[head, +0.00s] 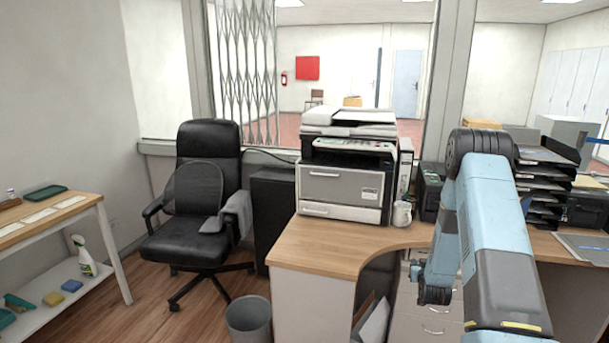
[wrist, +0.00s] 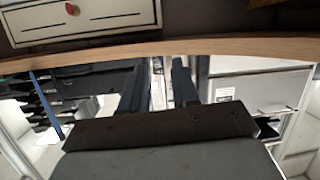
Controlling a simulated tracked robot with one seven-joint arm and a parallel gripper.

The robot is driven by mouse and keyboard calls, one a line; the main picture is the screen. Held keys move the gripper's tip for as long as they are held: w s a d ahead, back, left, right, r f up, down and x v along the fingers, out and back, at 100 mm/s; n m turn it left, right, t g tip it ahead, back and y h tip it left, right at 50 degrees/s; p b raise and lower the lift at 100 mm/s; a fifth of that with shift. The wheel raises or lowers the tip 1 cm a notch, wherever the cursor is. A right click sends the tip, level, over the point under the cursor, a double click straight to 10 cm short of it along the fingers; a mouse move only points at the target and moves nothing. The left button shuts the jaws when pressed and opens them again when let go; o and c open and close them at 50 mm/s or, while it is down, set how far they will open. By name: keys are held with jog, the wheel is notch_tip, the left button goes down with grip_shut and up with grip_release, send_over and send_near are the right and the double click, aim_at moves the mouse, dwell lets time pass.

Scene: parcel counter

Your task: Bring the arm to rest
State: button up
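My arm (head: 492,235), blue and grey, rises at the right of the head view and bends at a black elbow. Its far part hangs down in front of the desk, ending in a dark part; no fingers can be made out there. In the wrist view my gripper (wrist: 162,70) shows two dark fingers standing apart with a gap between them. Nothing is held in the gap. The fingertips are close to the wooden desk edge (wrist: 225,48) in the picture; I cannot tell whether they touch it.
The curved wooden desk (head: 335,248) carries a large printer (head: 345,180), a white mug (head: 402,214) and black paper trays (head: 540,180). A grey bin (head: 249,320) stands before it. A black office chair (head: 205,195) and a side table (head: 45,222) are left, with open floor between.

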jog(key=s+a+r+g, duration=0.1)
jog(key=a+r, duration=0.1)
jog(key=r, duration=0.7)
jog(key=a+r+g, duration=0.1)
jog(key=a+r, duration=0.2)
jog(key=r, duration=0.5)
jog(key=s+a+r+g+y, duration=0.1)
jog(key=s+a+r, duration=0.2)
jog(key=s+r, duration=0.3)
jog(key=s+a+r+g, duration=0.1)
jog(key=s+a+r, duration=0.15)
jog(key=r, duration=0.55)
jog(key=s+a+r+g, duration=0.1)
jog(key=s+a+r, duration=0.1)
jog(key=s, duration=1)
jog(key=s+a+r+g+y, duration=0.1)
jog(key=s+r, duration=0.4)
jog(key=s, duration=0.7)
jog(key=s+a+r+n+g, duration=0.1)
jog(key=s+a+r+g, duration=0.2)
jog(key=s, duration=0.9)
jog(key=shift+a+r+y, duration=0.4)
jog(key=shift+a+r, duration=0.15)
jog(key=shift+a, duration=0.55)
